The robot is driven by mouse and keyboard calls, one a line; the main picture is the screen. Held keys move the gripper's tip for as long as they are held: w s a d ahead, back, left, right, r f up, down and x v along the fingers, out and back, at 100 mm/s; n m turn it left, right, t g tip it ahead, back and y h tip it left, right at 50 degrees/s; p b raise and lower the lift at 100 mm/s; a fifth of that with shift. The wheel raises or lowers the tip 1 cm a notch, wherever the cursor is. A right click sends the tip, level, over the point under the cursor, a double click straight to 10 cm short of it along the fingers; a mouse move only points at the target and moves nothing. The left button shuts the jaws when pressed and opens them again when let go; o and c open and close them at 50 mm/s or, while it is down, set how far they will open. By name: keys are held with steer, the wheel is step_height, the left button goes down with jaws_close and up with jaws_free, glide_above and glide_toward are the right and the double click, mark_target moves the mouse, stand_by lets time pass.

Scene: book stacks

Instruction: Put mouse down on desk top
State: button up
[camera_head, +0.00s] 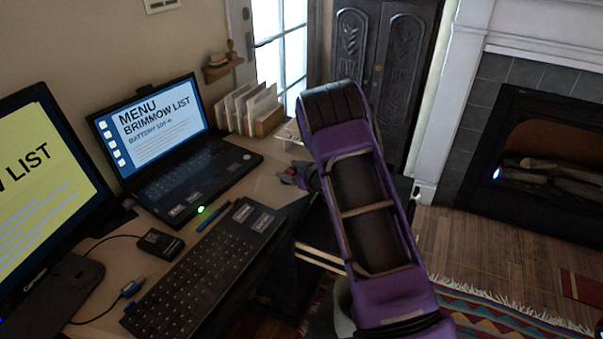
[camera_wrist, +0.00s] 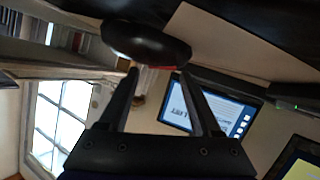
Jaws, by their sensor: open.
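A dark, rounded mouse (camera_wrist: 147,43) with a reddish patch on its near side is just beyond my fingertips in the wrist view. It appears to lie at the desk top (camera_wrist: 222,42); contact with the desk is not clear. My gripper (camera_wrist: 159,75) is open, its two fingers apart and pointing at the mouse with nothing between them. I cannot tell whether a fingertip touches it. In the head view my gripper (camera_head: 300,174) is small and partly hidden by my purple arm, near the right end of the desk top (camera_head: 262,184). The mouse is not clear there.
An open laptop (camera_head: 180,165), a keyboard (camera_head: 205,268), a small black box (camera_head: 160,243) with a cable, and a monitor (camera_head: 45,190) crowd the desk. A file holder (camera_head: 268,122) stands behind the gripper. A fireplace (camera_head: 545,160) is at the far right.

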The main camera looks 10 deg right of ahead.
steer(key=v, duration=1)
steer(key=shift+s+p, duration=0.2)
steer(key=shift+p, duration=0.15)
steer(key=shift+d, duration=0.15)
